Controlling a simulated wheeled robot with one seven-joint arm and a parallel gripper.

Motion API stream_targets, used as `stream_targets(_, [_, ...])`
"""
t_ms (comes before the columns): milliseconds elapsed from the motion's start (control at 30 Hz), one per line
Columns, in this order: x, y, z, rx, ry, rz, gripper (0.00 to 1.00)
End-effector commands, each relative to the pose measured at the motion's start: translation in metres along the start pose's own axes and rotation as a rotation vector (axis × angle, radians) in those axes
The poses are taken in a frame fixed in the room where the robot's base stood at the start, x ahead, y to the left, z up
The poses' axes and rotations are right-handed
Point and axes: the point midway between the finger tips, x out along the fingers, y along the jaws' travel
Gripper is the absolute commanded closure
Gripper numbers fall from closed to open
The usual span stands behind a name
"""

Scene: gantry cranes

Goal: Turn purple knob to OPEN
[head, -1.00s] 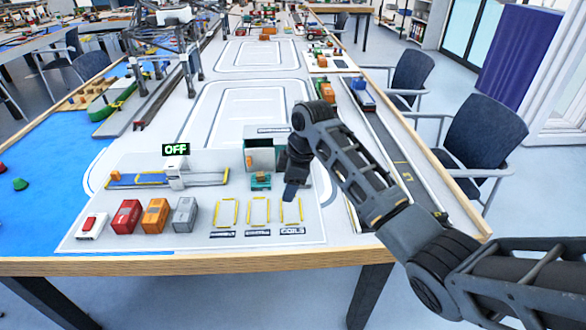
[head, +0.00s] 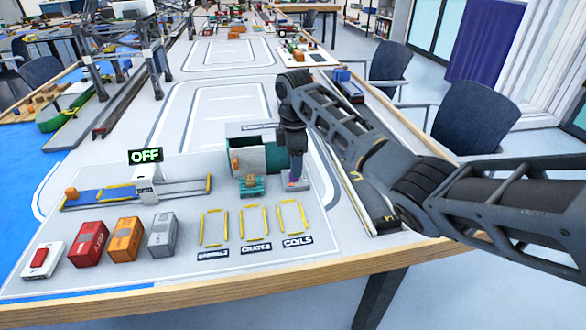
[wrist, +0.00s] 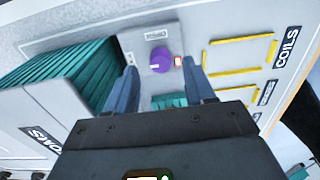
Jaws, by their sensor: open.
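The purple knob (wrist: 161,60) shows in the wrist view as a round knob with a pale mark, on a light grey plate. A small red and white piece sits at its right edge. My gripper (wrist: 165,78) is open, its two fingers on either side of the knob in the picture, the knob a little beyond the tips. I cannot tell whether they touch it. In the head view my gripper (head: 293,184) points down right of the grey and teal shed, and hides most of the knob. A label on the plate is too small to read with certainty.
The shed with teal slats (wrist: 75,72) stands close to the left finger. Yellow frames (head: 253,219) labelled COILS and CRATES lie in front. Several small containers (head: 124,240) stand left, below a sign reading OFF (head: 145,155). The table's wooden front edge (head: 330,273) is near.

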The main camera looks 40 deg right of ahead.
Motion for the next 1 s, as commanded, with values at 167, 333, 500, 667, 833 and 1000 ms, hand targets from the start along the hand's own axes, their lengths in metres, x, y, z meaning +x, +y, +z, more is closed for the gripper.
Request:
stream_targets(167, [0.019, -0.001, 0.000, 0.000, -0.001, -0.002, 0.46])
stream_targets(333, [0.024, 0.000, 0.000, 0.000, 0.000, 0.001, 0.46])
stream_targets(500, [0.024, 0.000, 0.000, -0.001, 0.000, 0.001, 0.46])
stream_targets(667, [0.024, 0.000, 0.000, -0.001, 0.000, 0.001, 0.60])
stream_targets(833, [0.024, 0.000, 0.000, -0.001, 0.000, 0.001, 0.76])
stream_targets(1000, [0.024, 0.000, 0.000, -0.001, 0.000, 0.000, 0.92])
